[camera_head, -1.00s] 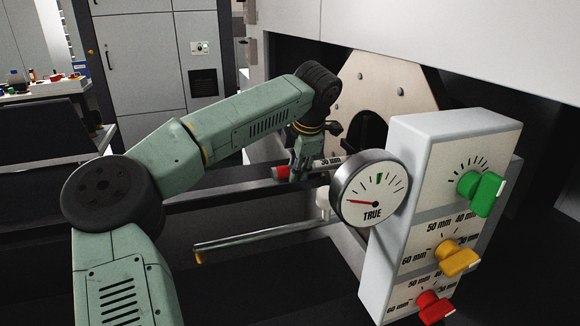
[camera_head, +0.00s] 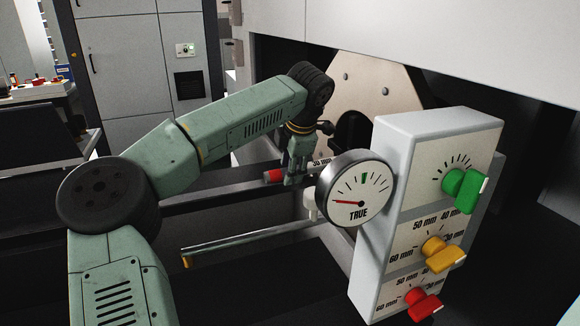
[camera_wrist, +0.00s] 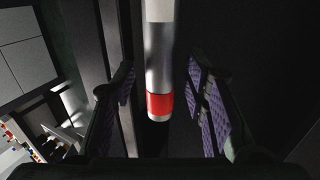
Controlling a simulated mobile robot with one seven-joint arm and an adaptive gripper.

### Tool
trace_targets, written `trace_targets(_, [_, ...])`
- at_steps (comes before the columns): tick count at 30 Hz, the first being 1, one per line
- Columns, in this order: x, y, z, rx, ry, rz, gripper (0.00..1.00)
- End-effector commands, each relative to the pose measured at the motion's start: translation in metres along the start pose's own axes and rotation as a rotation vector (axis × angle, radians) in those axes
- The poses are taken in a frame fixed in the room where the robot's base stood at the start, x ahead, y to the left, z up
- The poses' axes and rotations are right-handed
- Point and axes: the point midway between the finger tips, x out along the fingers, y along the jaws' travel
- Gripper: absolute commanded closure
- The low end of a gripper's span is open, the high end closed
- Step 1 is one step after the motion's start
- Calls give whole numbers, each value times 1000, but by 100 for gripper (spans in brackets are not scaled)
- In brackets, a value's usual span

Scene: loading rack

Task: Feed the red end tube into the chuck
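The red end tube (camera_head: 273,176) lies roughly level in the head view, its red end to the left and its body running right toward the gauge. A "mm" marking shows on its pale part. In the wrist view the tube (camera_wrist: 160,60) is grey and white with a red band (camera_wrist: 160,105) near its end. My gripper (camera_head: 295,172) is at the tube, just right of the red end. In the wrist view its fingers (camera_wrist: 165,95) stand on both sides of the tube with gaps. The chuck's dark opening (camera_head: 352,132) is in the beige plate, partly hidden by the gauge and panel.
A round gauge (camera_head: 355,192) reading TRUE stands in front of the tube's right side. The grey panel (camera_head: 385,200) carries green (camera_head: 463,188), yellow (camera_head: 442,252) and red (camera_head: 421,303) knobs. A yellow-ended tube (camera_head: 230,243) lies below. Cabinets stand behind.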

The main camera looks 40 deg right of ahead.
Motion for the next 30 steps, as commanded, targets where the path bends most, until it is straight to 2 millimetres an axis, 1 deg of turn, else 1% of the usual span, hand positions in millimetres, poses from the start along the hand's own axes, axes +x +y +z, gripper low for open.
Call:
trace_targets(2, [0,0,0,0,0,0,52])
trace_targets(10, [0,0,0,1,1,-1,52])
trace_targets(14, [-8,0,0,0,0,1,52])
trace_targets(17, [-24,0,0,0,0,2,52])
trace_targets(24, [-76,1,0,0,0,4,52])
trace_targets(27, [-94,0,0,0,1,2,52])
trace_targets(30, [-108,0,0,-1,0,2,52])
